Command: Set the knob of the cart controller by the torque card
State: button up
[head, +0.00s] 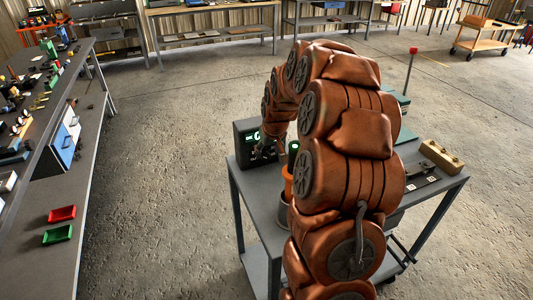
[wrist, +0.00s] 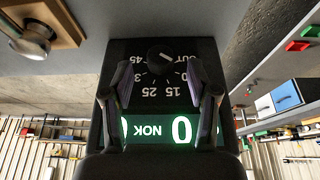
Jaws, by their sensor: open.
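The cart controller (head: 245,135) is a dark box with a lit green display at the back left of the grey cart (head: 262,200). In the wrist view its face appears upside down, with a round black knob (wrist: 161,56) ringed by white markings such as 15, 25, 45 and OUT. The display (wrist: 160,130) shows a 0 and NOK. The knob's exact setting is too small to tell. My gripper (wrist: 158,82) is open in front of the face, its fingers either side of the knob's line and not visibly closed on it. I cannot make out a torque card.
A wooden block (head: 441,157) and a dark flat plate lie at the cart's right. My arm hides the cart's middle. Bare concrete floor surrounds the cart.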

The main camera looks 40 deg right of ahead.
aim_at(267, 155)
jog(key=shift+p+x, duration=0.35)
jog(key=shift+x, duration=1.3)
jog(key=shift+c, duration=0.4)
grip_shut()
